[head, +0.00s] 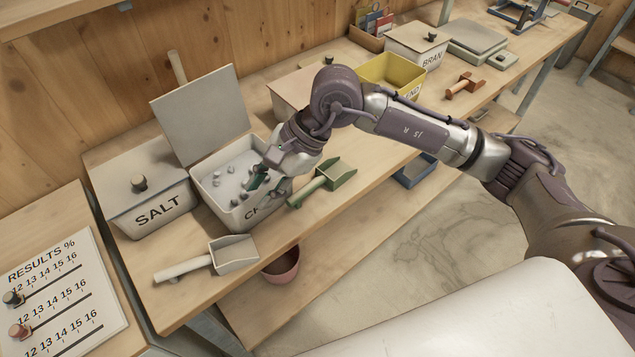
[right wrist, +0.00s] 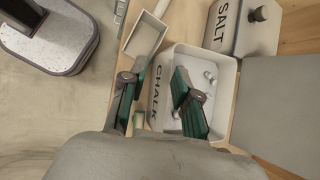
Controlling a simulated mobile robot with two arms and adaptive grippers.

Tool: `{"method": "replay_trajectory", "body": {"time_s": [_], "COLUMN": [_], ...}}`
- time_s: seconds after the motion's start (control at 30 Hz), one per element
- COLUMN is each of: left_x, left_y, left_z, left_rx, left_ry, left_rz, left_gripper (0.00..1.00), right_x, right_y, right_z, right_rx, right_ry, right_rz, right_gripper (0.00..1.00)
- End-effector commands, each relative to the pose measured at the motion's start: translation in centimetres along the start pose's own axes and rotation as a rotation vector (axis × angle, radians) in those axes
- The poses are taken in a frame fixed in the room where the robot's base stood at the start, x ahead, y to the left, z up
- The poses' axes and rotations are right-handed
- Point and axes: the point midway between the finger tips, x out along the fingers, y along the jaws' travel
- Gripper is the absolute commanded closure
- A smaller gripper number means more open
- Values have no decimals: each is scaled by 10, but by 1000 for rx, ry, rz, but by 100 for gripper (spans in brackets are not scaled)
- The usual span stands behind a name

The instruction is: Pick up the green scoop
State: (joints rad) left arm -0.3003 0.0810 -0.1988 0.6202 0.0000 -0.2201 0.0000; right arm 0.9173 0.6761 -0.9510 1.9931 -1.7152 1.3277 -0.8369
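The green scoop (head: 336,174) lies on the wooden bench in the head view, just right of the chalk bin, its handle pointing toward the front edge. My right gripper (head: 268,172) is over the chalk bin (head: 212,192), left of the scoop and apart from it. In the right wrist view the right gripper's (right wrist: 158,92) green-padded fingers are spread with nothing held between them. One finger is over the inside of the chalk bin (right wrist: 221,68), the other outside its wall. The scoop cannot be clearly made out there. My left gripper is not in view.
A white scoop (head: 234,255) lies at the bench's front, left of the green one. The salt bin (head: 150,207) stands left of the chalk bin, whose lid is raised behind it. A yellow bin (head: 392,76) stands farther right. A reddish pot (head: 282,266) is below the bench edge.

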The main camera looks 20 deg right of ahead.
Motion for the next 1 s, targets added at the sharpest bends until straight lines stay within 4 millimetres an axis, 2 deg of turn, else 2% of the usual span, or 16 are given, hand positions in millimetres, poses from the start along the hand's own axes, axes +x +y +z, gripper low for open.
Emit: {"method": "replay_trajectory", "body": {"time_s": [0.03,0.1,0.2,0.3,0.37,0.7,0.87,1.0], "left_x": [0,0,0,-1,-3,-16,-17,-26], "left_y": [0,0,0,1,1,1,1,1], "left_z": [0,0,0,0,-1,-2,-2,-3], "left_rx": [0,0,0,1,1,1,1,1], "left_ry": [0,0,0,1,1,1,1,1], "left_rz": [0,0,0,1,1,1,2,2], "left_gripper": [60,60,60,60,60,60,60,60], "right_x": [-16,-36,-60,-69,-65,-11,0,11], "right_y": [-6,-9,-11,-11,-10,-7,-6,-5], "right_z": [-32,-67,-98,-112,-116,-148,-155,-158], "right_rx": [-46,-86,-107,-112,-111,-109,-112,-110], "right_ry": [157,335,495,562,570,564,564,563], "right_rz": [11,39,68,83,88,88,86,89], "right_gripper": [69,69,69,69,69,69,69,69]}}
